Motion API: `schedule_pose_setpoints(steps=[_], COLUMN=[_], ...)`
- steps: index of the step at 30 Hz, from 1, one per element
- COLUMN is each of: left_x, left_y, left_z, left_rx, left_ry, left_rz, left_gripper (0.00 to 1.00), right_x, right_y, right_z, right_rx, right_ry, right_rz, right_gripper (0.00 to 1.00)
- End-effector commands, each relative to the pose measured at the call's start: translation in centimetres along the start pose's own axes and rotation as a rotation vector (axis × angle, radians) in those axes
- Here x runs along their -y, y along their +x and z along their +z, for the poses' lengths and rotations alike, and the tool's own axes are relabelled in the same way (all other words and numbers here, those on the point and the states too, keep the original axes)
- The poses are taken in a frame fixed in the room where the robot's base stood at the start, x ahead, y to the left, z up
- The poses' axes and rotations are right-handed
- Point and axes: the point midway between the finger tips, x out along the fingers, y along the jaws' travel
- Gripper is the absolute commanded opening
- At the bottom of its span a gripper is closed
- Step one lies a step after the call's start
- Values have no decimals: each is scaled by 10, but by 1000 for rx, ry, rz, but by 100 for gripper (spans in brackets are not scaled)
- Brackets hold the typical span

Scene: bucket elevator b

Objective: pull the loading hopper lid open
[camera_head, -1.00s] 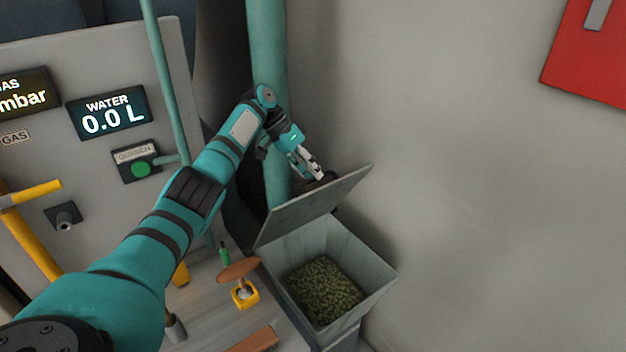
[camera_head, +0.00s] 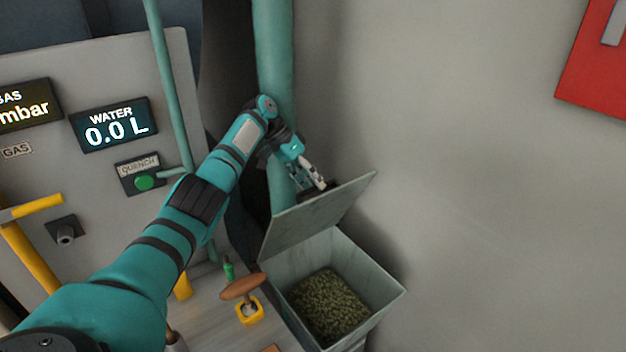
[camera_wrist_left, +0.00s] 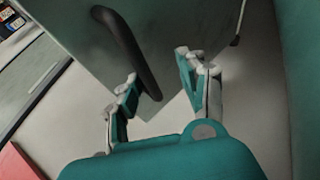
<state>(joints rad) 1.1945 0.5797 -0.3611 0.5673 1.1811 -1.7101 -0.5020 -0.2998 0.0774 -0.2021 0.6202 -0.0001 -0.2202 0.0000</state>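The loading hopper (camera_head: 375,280) is a grey open-topped box with green granular material inside. Its grey lid (camera_head: 312,218) stands raised and steeply tilted at the box's far side, leaving the mouth uncovered. My left gripper (camera_head: 324,186) is behind the lid's upper part, at its outer face. In the left wrist view, the lid's dark curved handle (camera_wrist_left: 128,48) runs down between the two spread fingers of my left gripper (camera_wrist_left: 160,75). Clear gaps show beside the handle, and I cannot tell whether a finger touches it. My right gripper is in neither view.
A teal vertical pipe (camera_head: 275,70) stands close behind my left gripper. A wooden-handled tool (camera_head: 243,287) in a yellow holder sits left of the hopper. The control panel (camera_head: 110,190) is at left; the wall (camera_head: 470,200) is at right with bare space before it.

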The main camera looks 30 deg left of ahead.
Motion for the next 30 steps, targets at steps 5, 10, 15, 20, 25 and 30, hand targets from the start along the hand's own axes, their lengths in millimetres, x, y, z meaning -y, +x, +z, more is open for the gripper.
schedule_pose_setpoints(steps=[5, 10, 15, 20, 25, 30], left_x=[0, -1, -2, -1, -2, -2], left_y=[-1, -2, -10, -37, -75, -105], left_z=[-1, -2, -3, -3, -3, -3], left_rx=[-4, -5, -8, -10, -10, -9], left_ry=[1, 2, 4, 3, 2, 0], left_rz=[-2, -1, -1, -2, -2, -1], left_gripper=[36, 36, 36, 36, 36, 36], right_x=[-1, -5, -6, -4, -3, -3], right_y=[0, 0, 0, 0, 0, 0], right_z=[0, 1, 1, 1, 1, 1], right_rx=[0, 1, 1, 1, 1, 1], right_ry=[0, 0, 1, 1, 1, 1], right_rz=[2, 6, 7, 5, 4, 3], right_gripper=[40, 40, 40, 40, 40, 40])
